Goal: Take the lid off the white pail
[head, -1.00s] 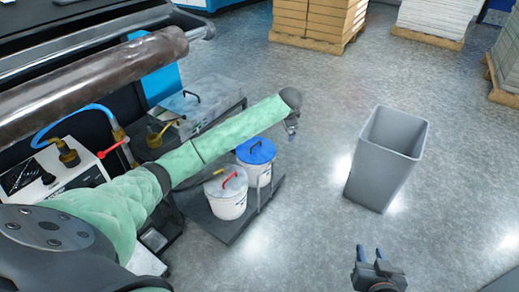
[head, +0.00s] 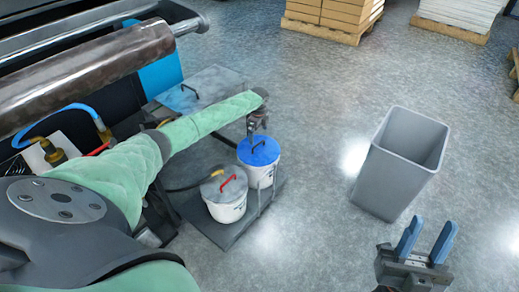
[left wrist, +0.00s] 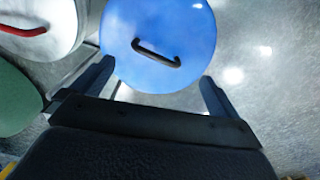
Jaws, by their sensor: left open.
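Two white pails stand side by side on a low dark platform. One pail (head: 263,174) has a blue lid (head: 258,152) with a dark handle. The other pail (head: 227,210) has a grey lid (head: 224,184) with a red handle. My left gripper (head: 257,125) points down just above the blue lid, open and empty. In the left wrist view its two fingers (left wrist: 153,82) are spread at the near edge of the blue lid (left wrist: 158,30), with the dark handle (left wrist: 156,53) ahead of and between them. The grey lid's red handle (left wrist: 22,30) shows at upper left. My right gripper (head: 428,240) is open and empty.
A grey bin (head: 400,165) stands on the floor at the right. A clear-lidded box (head: 197,88) is behind my left arm, and a large roller machine (head: 80,80) is at the left. Floor between pails and bin is clear.

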